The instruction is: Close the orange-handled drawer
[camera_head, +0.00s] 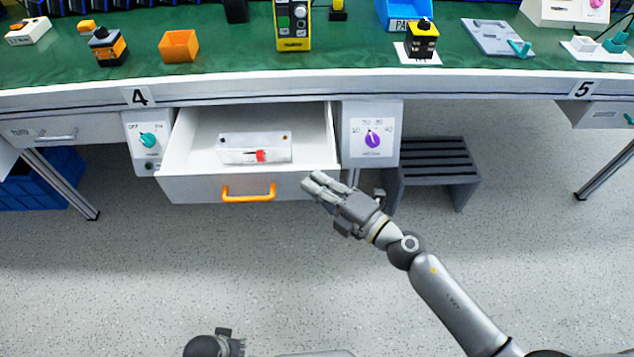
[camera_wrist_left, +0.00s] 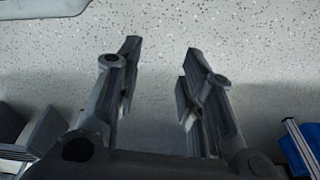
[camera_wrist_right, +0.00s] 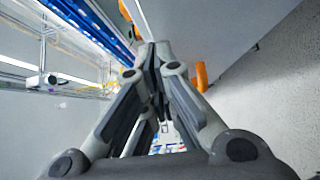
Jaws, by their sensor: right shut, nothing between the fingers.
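The drawer (camera_head: 190,187) with the orange handle (camera_head: 249,193) is pulled out from under the workbench. My right gripper (camera_head: 312,181) is shut and empty at the right end of the drawer front, to the right of the handle. In the right wrist view, its closed fingertips (camera_wrist_right: 155,50) are near the white drawer front (camera_wrist_right: 215,30), with the orange handle (camera_wrist_right: 201,77) to their right. I cannot tell whether they touch the front. My left gripper (camera_wrist_left: 160,65) is open and empty over the floor, low in the head view (camera_head: 228,343).
A panel with a teal knob (camera_head: 148,140) is left of the drawer, and one with a purple knob (camera_head: 372,139) right of it. A grey step stool (camera_head: 435,165) stands under the bench. Several items stand on the green benchtop (camera_head: 225,60). The floor in front is clear.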

